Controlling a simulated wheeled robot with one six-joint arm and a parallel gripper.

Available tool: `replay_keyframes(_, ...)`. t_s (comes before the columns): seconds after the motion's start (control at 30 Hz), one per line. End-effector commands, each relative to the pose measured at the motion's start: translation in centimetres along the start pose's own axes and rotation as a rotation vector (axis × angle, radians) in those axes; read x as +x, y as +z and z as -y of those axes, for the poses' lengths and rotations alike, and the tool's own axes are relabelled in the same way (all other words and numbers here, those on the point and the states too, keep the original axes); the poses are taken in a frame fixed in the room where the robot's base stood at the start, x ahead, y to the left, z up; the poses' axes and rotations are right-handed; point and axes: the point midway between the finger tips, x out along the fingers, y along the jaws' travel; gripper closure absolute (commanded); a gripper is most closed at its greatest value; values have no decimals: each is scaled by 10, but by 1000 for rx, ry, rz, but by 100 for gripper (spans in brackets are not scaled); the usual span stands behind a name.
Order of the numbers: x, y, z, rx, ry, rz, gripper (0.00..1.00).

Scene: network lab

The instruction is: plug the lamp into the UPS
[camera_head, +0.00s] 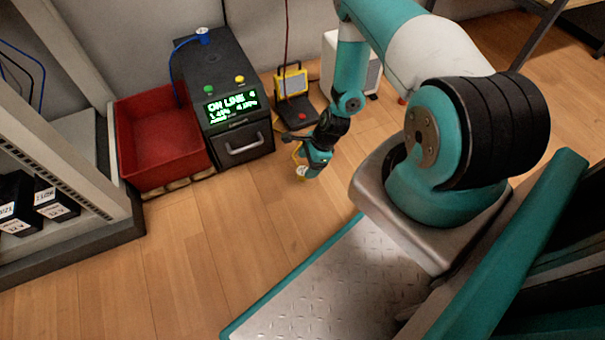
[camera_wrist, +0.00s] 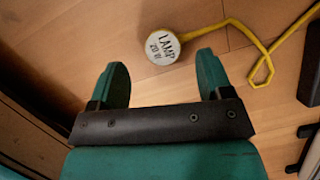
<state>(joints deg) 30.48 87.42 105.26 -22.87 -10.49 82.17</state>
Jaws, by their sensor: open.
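In the head view the plug (camera_head: 301,172) shows small beside my gripper (camera_head: 306,163). In the wrist view my gripper (camera_wrist: 162,60) is open, and the plug lies between and just beyond its fingertips, not held.
A red bin (camera_head: 155,150) stands against the UPS's left side. A rack with black boxes (camera_head: 40,200) is at far left. A white cabinet (camera_head: 335,62) stands behind my arm. The front floor is clear.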

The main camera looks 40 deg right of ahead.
Motion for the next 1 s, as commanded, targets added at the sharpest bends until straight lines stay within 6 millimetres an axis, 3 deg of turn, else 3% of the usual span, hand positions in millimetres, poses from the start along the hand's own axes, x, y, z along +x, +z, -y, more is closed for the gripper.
replay_keyframes(0.4, 52, -1, 2, -1, 0, 0, 27)
replay_keyframes(0.77, 51, 1, 3, 0, 0, 0, 27)
replay_keyframes(1.0, 51, 1, 3, 0, 0, 0, 79)
